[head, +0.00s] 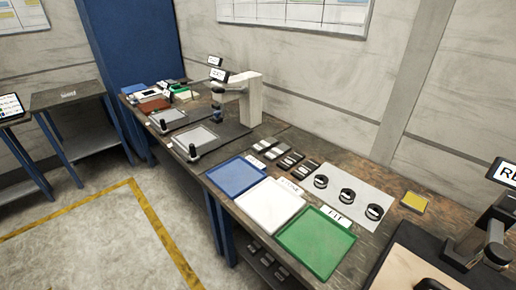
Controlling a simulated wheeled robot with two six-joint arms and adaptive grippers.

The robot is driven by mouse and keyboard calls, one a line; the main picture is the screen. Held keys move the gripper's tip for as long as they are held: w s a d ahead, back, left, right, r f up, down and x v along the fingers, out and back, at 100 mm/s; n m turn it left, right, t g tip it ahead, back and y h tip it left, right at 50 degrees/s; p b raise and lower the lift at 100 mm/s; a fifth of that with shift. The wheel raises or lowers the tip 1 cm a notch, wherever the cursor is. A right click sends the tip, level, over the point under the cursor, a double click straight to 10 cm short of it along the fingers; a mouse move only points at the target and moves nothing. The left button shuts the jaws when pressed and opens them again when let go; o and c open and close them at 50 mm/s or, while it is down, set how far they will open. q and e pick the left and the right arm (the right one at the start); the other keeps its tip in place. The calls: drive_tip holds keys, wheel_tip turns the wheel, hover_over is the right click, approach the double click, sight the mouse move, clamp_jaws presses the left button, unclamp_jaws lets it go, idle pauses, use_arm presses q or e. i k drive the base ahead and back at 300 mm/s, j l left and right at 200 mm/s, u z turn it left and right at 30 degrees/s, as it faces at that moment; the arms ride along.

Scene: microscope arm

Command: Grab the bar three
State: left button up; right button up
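Several small dark-and-grey bars (290,160) lie in a row on the long wooden bench, behind the blue and white trays. They have pale faces, but any numbers on them are too small to read, so I cannot tell which is bar three. More small bar-like pieces (266,260) show on a low shelf under the bench. Neither of my grippers is in view.
Blue (236,176), white (269,205) and green (316,243) trays line the bench's front edge. A pale mat (345,182) holds three dark round pieces. A white-columned stand (248,98) rises farther left. Dark equipment (489,245) stands at right. The floor in front is clear.

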sight(275, 153)
drive_tip(key=i+j+z, duration=0.15)
drive_tip(key=z, duration=0.25)
drive_tip(key=j+z, duration=0.35)
drive_tip(key=i+j+z, duration=0.15)
drive_tip(key=j+z, duration=0.4)
drive_tip(key=j, duration=1.05)
drive_tip(key=j+z, duration=0.2)
drive_tip(key=j, duration=1.05)
drive_tip(key=j+z, duration=0.15)
drive_tip(key=j, duration=1.05)
drive_tip(key=k, duration=0.05)
